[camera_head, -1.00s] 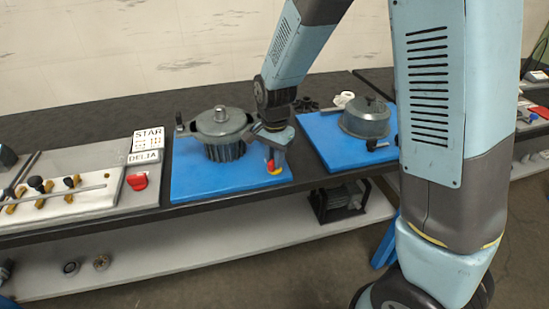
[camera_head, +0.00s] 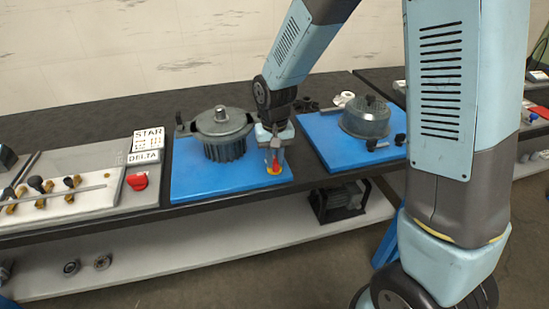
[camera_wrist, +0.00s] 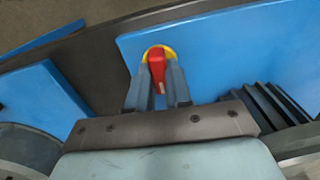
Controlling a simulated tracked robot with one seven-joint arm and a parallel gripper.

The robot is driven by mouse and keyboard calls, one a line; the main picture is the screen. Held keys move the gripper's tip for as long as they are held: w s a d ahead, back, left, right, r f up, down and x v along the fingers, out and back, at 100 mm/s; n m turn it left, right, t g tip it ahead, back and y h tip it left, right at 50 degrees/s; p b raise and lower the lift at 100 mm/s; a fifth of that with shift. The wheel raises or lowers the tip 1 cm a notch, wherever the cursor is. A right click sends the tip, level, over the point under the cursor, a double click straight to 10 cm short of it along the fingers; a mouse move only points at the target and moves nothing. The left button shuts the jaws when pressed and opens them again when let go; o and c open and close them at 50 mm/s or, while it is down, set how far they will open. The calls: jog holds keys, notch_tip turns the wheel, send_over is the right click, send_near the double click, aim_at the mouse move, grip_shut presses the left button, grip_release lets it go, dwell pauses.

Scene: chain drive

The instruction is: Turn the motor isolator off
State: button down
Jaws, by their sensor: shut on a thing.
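The motor isolator is a red handle on a yellow round base at the front right corner of a blue board. In the head view the isolator (camera_head: 274,169) sits just under my gripper (camera_head: 273,160), which points down at it. In the wrist view the red handle (camera_wrist: 156,66) stands between the two fingers of my gripper (camera_wrist: 158,84), with the yellow base (camera_wrist: 167,51) showing around it. The fingers are shut on the handle. The handle's lower part is partly hidden by the fingers.
A finned motor (camera_head: 224,132) stands on the blue board (camera_head: 195,188), left of my gripper. A second blue board (camera_head: 325,140) with a grey round housing (camera_head: 366,117) lies to the right. A red knob (camera_head: 137,181) is on the left panel.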

aim_at(275, 159)
jog(key=shift+w+r+n, duration=0.1)
jog(key=shift+n, duration=0.4)
jog(key=c, duration=1)
grip_release()
jog(key=shift+c, duration=0.2)
notch_tip(275, 159, up, 14)
jog(key=shift+f, duration=0.2)
jog(key=s+d+r+m+t, duration=0.1)
jog(key=s+d+r, duration=0.25)
jog(key=d, duration=0.25)
jog(key=s+d+r+m+t, duration=0.1)
jog(key=s+d+r+t, duration=0.15)
jog(key=d+r, duration=0.35)
jog(key=s+d+r+m+t, duration=0.1)
jog(key=s+d+t, duration=0.1)
jog(key=s+d, duration=0.9)
jog(key=shift+s+r, duration=0.25)
jog(key=shift+s, duration=0.05)
